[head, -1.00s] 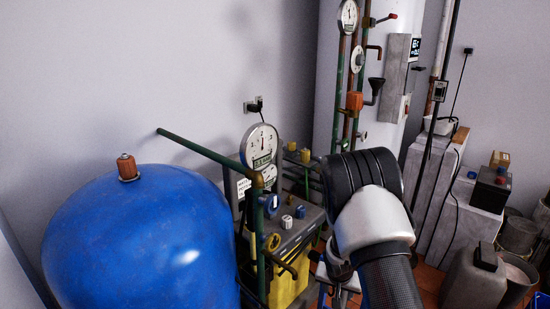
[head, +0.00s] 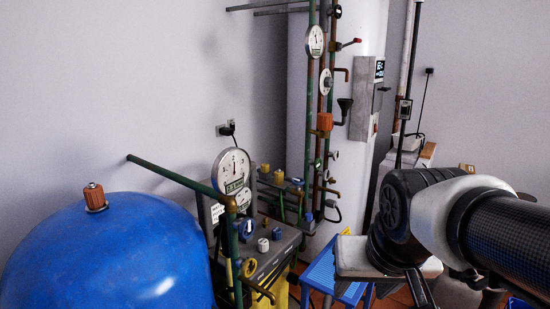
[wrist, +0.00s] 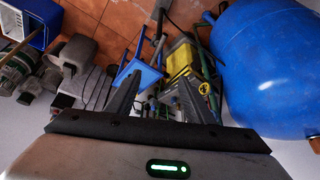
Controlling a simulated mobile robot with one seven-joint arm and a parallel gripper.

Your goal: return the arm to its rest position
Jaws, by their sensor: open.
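My gripper (wrist: 160,82) shows in the wrist view, its two dark fingers apart with nothing held between them. In the head view my arm reaches in from the right edge, bent at a dark joint. The grey gripper body hangs below that joint, in front of a blue stool (head: 338,272). The fingertips cannot be made out clearly there. In the wrist view the blue stool (wrist: 140,72) and a yellow container (wrist: 182,55) lie beyond the fingers, apart from them.
A large blue tank (head: 110,255) fills the lower left. Green pipes and a round gauge (head: 231,170) stand beside it. A tall white cylinder (head: 300,110) with pipes and a grey control box (head: 366,97) stands behind. The wrist view shows bare tiled floor (wrist: 100,35) and a blue crate (wrist: 42,22).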

